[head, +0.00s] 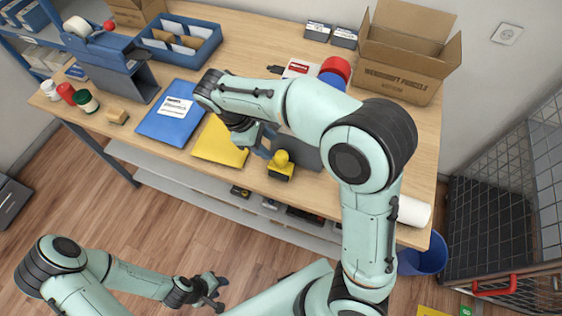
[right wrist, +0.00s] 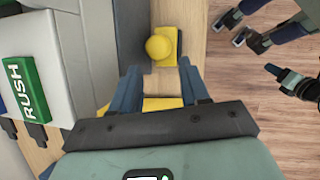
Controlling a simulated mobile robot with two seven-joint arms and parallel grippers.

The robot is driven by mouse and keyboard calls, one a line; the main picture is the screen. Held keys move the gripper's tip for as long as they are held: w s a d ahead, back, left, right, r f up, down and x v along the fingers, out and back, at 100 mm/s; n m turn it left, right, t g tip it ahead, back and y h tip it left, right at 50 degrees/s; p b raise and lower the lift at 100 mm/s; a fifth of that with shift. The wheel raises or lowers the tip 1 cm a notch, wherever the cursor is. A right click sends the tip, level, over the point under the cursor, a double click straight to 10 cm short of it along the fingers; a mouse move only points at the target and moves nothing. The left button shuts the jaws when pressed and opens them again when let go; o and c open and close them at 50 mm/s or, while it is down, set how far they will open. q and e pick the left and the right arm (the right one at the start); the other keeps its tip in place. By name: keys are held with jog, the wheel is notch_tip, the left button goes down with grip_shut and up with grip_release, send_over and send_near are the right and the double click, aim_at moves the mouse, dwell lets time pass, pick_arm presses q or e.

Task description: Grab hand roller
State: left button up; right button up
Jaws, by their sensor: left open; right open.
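No object clearly identifiable as a hand roller shows. A yellow tool with a round knob on a block-like base (head: 281,165) stands near the counter's front edge; I cannot tell if it is a roller. It also shows in the right wrist view (right wrist: 160,46), just ahead of the fingertips and between their lines. My right gripper (head: 263,143) is open and empty above the counter, beside this tool and partly hidden by its own wrist in the head view. My left gripper (head: 217,289) is open and empty, low over the floor, away from the counter.
A yellow envelope (head: 218,143) and a blue one (head: 170,114) lie left of the right gripper. A grey item (head: 302,152) borders the yellow tool. A red-and-blue item (head: 336,70) and an open carton (head: 405,55) stand behind; a white roll (head: 413,211) lies at right.

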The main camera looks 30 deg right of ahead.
aim_at(279, 155)
jog(key=shift+x, duration=1.05)
jog(key=x, duration=0.4)
jog(key=shift+s+d+f+b, duration=0.15)
jog(key=shift+s+d+b, duration=0.05)
jog(key=shift+d+b, duration=0.1)
jog(key=c, duration=0.8)
